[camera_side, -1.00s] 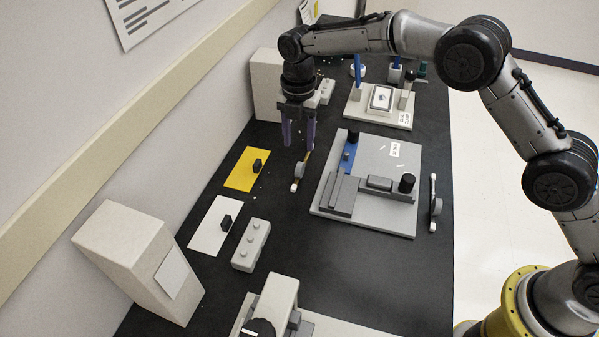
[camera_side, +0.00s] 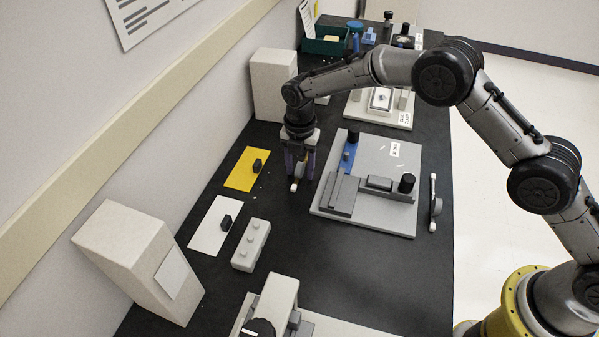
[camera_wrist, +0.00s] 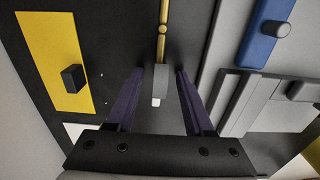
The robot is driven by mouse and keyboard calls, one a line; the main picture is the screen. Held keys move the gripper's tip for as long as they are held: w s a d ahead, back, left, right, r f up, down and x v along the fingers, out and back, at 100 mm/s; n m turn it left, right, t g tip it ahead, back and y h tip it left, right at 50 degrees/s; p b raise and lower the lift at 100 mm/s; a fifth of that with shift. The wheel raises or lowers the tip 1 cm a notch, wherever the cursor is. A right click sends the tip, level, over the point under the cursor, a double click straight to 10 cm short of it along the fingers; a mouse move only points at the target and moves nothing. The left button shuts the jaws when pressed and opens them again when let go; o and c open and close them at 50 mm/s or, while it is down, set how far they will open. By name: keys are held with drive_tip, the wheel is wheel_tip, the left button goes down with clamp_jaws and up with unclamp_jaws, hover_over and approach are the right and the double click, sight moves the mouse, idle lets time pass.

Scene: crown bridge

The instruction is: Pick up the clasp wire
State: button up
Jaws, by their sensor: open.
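A slim piece with a gold rod, a grey block and a white tip (camera_wrist: 162,84) lies on the dark bench; I take it to be the clasp wire. In the side view its lower end (camera_side: 294,187) shows below my gripper, and the rest is mostly hidden. My gripper (camera_wrist: 160,72) is open, with one purple finger on each side of the grey block and a gap on both sides. In the side view my gripper (camera_side: 299,176) points down, low over the piece. Whether the fingertips touch the bench is not clear.
A grey fixture board (camera_side: 375,215) with a blue block (camera_side: 349,155) stands close on the right. A yellow plate (camera_side: 240,172) with a black block lies on the left. A white plate (camera_side: 210,232) lies nearer.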

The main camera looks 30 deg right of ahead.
sight(299, 167)
drive_tip(key=shift+c, duration=0.3)
clamp_jaws()
drive_tip(key=shift+r, duration=0.1)
drive_tip(key=shift+r, duration=0.4)
wheel_tip(299, 167, up, 2)
drive_tip(key=shift+r, duration=0.1)
drive_tip(key=s+d+r, duration=0.7)
drive_tip(key=s, duration=0.3)
drive_tip(key=shift+s+d, duration=0.2)
drive_tip(key=shift+s, duration=0.2)
